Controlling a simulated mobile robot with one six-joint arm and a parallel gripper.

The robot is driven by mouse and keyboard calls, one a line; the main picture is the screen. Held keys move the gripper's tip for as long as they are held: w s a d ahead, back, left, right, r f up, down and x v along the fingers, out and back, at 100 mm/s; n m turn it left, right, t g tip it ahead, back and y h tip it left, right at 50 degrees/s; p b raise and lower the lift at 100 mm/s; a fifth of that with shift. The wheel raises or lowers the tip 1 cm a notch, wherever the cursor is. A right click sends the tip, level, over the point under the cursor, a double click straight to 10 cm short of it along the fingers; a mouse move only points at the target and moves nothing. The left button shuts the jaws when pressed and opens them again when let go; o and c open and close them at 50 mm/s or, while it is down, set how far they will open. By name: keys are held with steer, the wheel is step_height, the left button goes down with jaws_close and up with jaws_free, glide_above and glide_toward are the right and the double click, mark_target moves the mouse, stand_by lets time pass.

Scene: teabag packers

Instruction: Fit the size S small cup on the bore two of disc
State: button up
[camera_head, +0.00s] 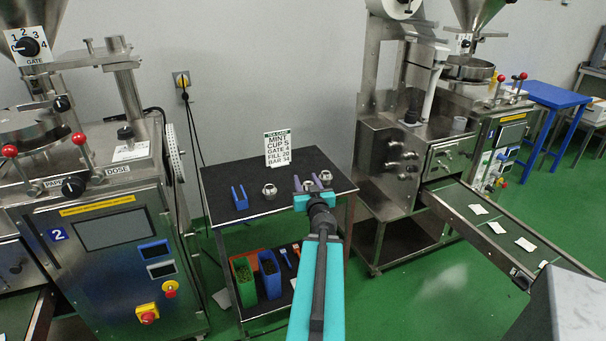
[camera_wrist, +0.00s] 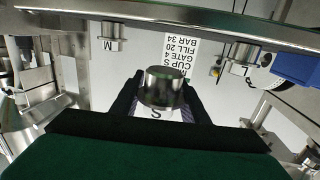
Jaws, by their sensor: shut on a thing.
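My gripper (camera_head: 307,183) is over the front part of the black-topped cart. It also shows in the wrist view (camera_wrist: 163,98), with its dark fingers on both sides of a small metal cup (camera_wrist: 164,86), shut on it. A letter S (camera_wrist: 155,113) shows just below this cup. I cannot tell whether the cup touches the cart top.
The cart top (camera_head: 218,178) also bears a blue holder (camera_head: 239,197) and a sign card (camera_head: 277,148) reading MINT, CUP S. Bins (camera_head: 269,272) stand on the lower shelf. Steel machines stand left (camera_head: 120,235) and right (camera_head: 385,140). A conveyor (camera_head: 500,235) juts out at right.

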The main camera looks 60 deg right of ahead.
mark_target(310, 183)
steer(key=shift+s+a+r+p, duration=0.3)
steer(key=shift+s+a+p, duration=0.1)
steer(key=shift+s, duration=0.1)
steer(key=shift+p, duration=0.85)
steer(key=shift+s+a+p, duration=0.1)
steer(key=shift+p, duration=0.7)
steer(key=shift+s+a+p, duration=0.2)
steer(key=shift+s+p, duration=0.05)
steer(key=shift+p, duration=1)
steer(key=s+p, duration=0.1)
steer(key=p, duration=0.3)
steer(key=shift+a+r, duration=0.1)
steer(key=shift+a, duration=0.25)
steer(key=shift+p+v, duration=1.35)
steer(key=shift+p, duration=0.2)
steer(key=shift+s+d, duration=0.15)
steer(key=shift+s, duration=0.1)
